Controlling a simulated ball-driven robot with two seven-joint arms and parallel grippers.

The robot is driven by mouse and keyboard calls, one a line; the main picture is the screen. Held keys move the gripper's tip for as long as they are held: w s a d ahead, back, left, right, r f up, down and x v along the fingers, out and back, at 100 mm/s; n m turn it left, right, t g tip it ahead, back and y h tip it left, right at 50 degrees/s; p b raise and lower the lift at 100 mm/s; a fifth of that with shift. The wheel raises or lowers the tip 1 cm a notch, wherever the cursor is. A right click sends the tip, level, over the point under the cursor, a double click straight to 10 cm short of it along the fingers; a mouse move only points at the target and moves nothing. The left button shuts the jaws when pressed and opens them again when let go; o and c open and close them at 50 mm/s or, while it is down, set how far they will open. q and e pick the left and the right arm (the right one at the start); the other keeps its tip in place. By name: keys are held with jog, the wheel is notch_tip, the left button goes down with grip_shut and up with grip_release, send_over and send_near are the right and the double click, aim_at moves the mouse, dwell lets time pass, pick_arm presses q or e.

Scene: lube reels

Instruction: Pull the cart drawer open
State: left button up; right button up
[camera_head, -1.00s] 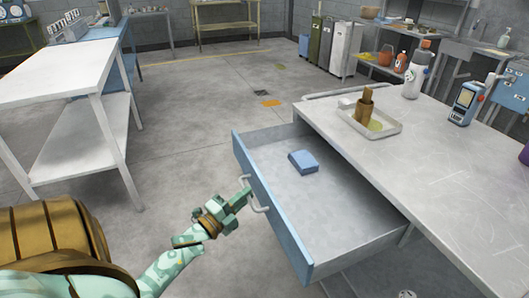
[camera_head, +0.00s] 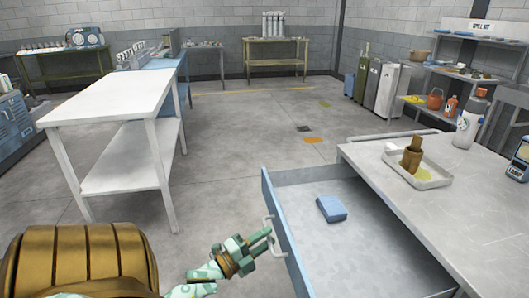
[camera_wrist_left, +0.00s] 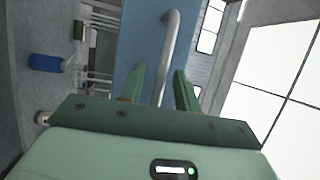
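The cart drawer (camera_head: 390,262) is pulled well out of the cart (camera_head: 432,190), its blue front (camera_head: 283,232) facing left. A pale bar handle (camera_head: 270,232) is on that front; it also shows in the wrist view (camera_wrist_left: 171,45). My green left gripper (camera_head: 262,242) is at the handle. In the wrist view the fingers (camera_wrist_left: 160,88) are apart, with the handle bar between them and gaps beside it. A blue block (camera_head: 331,208) lies in the drawer. My right gripper is in neither view.
A tray (camera_head: 420,182) with a brown object and a white bottle (camera_head: 470,120) stand on the cart top. A white two-level table (camera_head: 112,105) is at the left. The floor between it and the drawer is clear.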

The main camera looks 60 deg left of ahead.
pick_arm(q)
jog(key=s+f, duration=0.2)
jog(key=s, duration=1.4)
jog(key=shift+f+p, duration=0.4)
jog(key=shift+p, duration=0.05)
